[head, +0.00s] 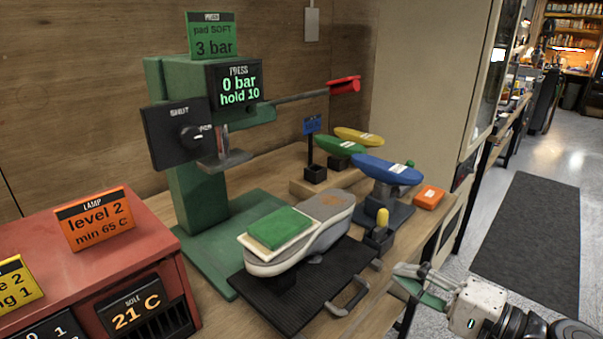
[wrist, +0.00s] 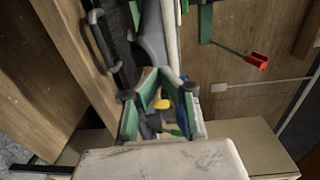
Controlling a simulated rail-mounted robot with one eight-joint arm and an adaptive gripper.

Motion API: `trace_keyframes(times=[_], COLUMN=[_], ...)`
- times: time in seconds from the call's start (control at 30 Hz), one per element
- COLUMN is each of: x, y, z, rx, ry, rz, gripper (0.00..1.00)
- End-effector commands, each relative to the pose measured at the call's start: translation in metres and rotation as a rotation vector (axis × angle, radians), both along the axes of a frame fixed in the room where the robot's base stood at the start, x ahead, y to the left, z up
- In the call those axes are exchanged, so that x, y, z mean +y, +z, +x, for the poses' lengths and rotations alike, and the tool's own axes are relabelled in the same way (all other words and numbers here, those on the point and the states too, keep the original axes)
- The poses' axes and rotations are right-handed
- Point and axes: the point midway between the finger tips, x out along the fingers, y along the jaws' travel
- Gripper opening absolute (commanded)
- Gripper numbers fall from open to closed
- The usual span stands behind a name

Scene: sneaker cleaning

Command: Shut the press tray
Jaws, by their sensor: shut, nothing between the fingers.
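The black press tray (head: 318,297) is drawn out in front of the green press (head: 194,195), with its grey handle (head: 350,298) at the front right edge. A grey-white shoe sole (head: 310,243) rests over the tray, with a green pad (head: 280,228) on a cream slab on top. My gripper (head: 405,276) is right of the handle, apart from it, and shut and empty. In the wrist view, the fingertips (wrist: 158,74) meet. The handle (wrist: 100,38) and tray edge (wrist: 120,35) show at upper left there.
The press lever with a red grip (head: 344,86) reaches right above the bench. Green, yellow and blue shoe forms (head: 386,169) stand behind the tray. A small holder with a yellow-topped item (head: 381,226) stands close to the tray's right. A red box (head: 95,262) stands left.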

Motion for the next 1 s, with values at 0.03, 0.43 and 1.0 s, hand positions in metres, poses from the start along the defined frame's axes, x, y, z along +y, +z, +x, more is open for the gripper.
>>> trace_keyframes(times=[0.03,0.43,1.0], x=[-0.001,0.010,0.052], y=[-0.007,-0.006,-0.006], z=[-0.003,0.004,0.045], rx=[-0.008,-0.022,-0.021], ry=[0.001,0.011,0.012], rz=[0.012,0.030,0.030], gripper=[0.00,0.00,0.00])
